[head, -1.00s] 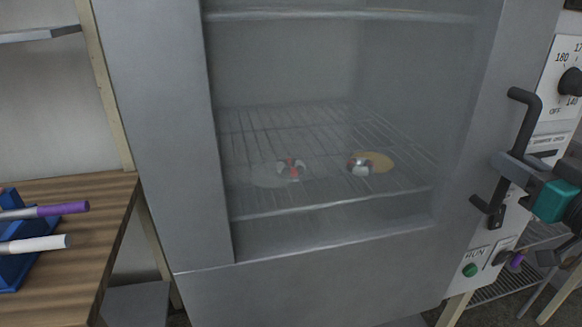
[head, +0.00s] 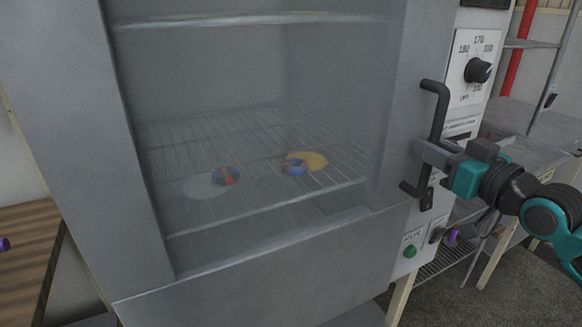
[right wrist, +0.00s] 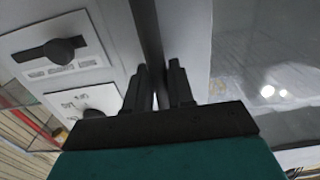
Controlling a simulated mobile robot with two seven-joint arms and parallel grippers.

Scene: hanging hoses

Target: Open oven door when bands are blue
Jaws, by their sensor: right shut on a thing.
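The grey oven door (head: 265,255) with its large glass window looks shut. Its dark vertical handle (head: 438,108) is on the right side. My right gripper (head: 430,150) is shut on this handle near its middle. In the right wrist view the handle (right wrist: 147,35) runs up from between the fingers (right wrist: 160,88). Through the glass, two small ring-like items lie on the rack. The left one (head: 226,176) shows blue with red and lies by a pale disc (head: 199,187). The right one (head: 294,168) shows blue by a yellow disc (head: 313,159). My left gripper is out of view.
A control panel with a black dial (head: 477,70) is right of the door. A green button (head: 410,252) is below the handle. A wooden table (head: 28,255) stands at the left. A metal shelf stand (head: 540,130) is at the back right.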

